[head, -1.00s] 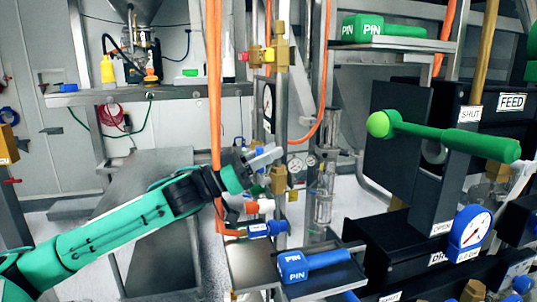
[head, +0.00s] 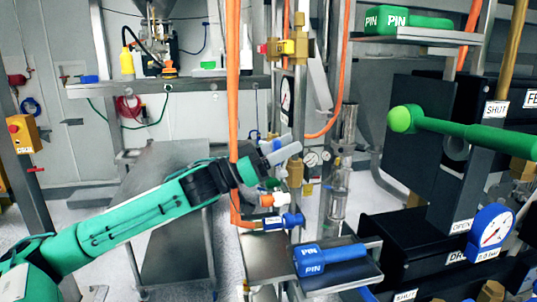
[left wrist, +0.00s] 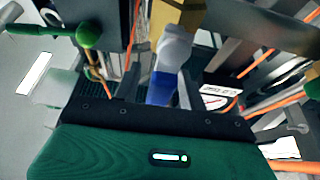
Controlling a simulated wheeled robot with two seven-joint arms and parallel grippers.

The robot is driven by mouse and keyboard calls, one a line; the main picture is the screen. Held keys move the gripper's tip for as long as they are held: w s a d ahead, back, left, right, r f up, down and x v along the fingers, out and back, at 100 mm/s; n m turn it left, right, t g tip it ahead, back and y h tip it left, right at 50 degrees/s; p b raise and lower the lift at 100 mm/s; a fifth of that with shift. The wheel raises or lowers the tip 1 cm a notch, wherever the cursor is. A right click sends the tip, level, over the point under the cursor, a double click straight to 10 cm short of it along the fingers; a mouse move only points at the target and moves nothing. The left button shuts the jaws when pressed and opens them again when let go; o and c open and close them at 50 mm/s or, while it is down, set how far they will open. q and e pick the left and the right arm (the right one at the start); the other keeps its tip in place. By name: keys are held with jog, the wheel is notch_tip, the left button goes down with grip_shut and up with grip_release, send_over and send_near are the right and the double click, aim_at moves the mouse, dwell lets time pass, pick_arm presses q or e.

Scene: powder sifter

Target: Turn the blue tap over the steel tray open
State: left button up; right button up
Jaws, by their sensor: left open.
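A blue tap (head: 284,222) with a white label sits at the end of an orange hose, above a steel tray (head: 258,268). My left gripper (head: 281,150) is open and empty. It appears above the blue tap in the head view, close to a brass fitting (head: 295,172) on the upright pipe. In the left wrist view a pale and blue part (left wrist: 162,85) stands in front of the green palm, below a brass block (left wrist: 180,15); I cannot tell whether it is the tap. No contact is clear. My right gripper is out of view.
A blue PIN block (head: 328,258) lies on the tray area at the right. The orange hose (head: 233,100) hangs beside my left wrist. A green ball-ended lever (head: 403,119) and a blue-rimmed gauge (head: 492,232) stand at the right. A steel bench (head: 170,215) is behind my left arm.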

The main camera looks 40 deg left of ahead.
pick_arm(q)
jog(key=shift+s+a+f+b, duration=0.4)
jog(key=shift+f+b, duration=0.05)
jog(key=shift+b, duration=0.2)
jog(key=b+v, duration=0.3)
jog(key=v, duration=0.9)
jog(key=shift+s, duration=0.2)
dwell(0.4)
jog(key=shift+a, duration=0.15)
dwell(0.4)
